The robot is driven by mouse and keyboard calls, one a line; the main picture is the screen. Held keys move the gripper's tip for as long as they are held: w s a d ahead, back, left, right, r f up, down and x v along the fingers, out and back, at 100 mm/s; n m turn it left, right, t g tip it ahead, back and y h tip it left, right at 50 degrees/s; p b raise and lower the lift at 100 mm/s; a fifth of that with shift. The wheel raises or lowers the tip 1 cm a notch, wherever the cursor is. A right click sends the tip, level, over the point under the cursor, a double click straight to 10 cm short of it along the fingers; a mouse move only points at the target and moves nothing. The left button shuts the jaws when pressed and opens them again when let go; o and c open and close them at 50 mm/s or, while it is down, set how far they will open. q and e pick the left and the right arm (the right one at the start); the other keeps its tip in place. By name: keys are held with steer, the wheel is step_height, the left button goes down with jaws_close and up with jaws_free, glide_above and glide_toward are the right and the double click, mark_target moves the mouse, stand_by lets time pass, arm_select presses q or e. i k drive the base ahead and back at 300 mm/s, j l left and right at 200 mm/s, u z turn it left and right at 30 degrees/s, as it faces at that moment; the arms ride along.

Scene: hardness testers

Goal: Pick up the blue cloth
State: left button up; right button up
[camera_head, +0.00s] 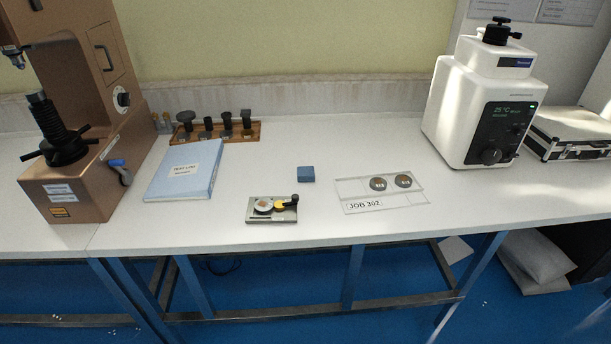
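A small blue folded block (306,174), which looks like the blue cloth, lies flat on the white bench top near the middle. It sits between the blue book and the clear tray, just behind a small metal device. Nothing touches it or covers it. Neither of my grippers shows in the head view.
Around it on the white bench (400,225) are a blue book (184,171), a small metal device (271,209), a clear "JOB 302" tray (355,187) with two discs, a wooden rack (243,137), a bronze tester (75,185), a white machine (466,112) and a case (570,128).

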mark_target(304, 174)
steer(key=i+j+z, duration=0.1)
steer(key=j, duration=0.4)
steer(key=i+j+z, duration=0.1)
steer(key=j, duration=0.95)
steer(key=i+z, duration=0.05)
steer(key=i, duration=0.05)
